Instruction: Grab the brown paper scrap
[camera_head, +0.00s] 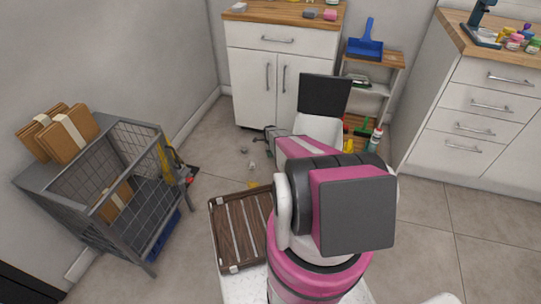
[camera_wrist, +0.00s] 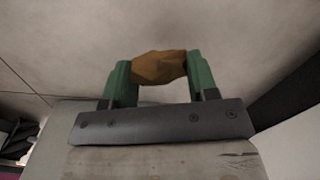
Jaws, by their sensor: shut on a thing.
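The brown paper scrap (camera_wrist: 158,62) is a crumpled lump in the wrist view. It sits between the two green fingers of my gripper (camera_wrist: 160,72), which touch it on both sides. My gripper is shut on it. Pale floor tiles show behind it. In the head view my arm covers part of the middle of the floor, and I cannot make out the held scrap there.
A grey wire cart (camera_head: 140,178) with brown parcels (camera_head: 70,136) stands left. Small pale scraps (camera_head: 252,166) lie on the floor. A white cabinet (camera_head: 255,82) stands behind, a drawer counter (camera_head: 478,115) right. A slatted brown panel (camera_head: 238,232) is near front. Right-hand floor is clear.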

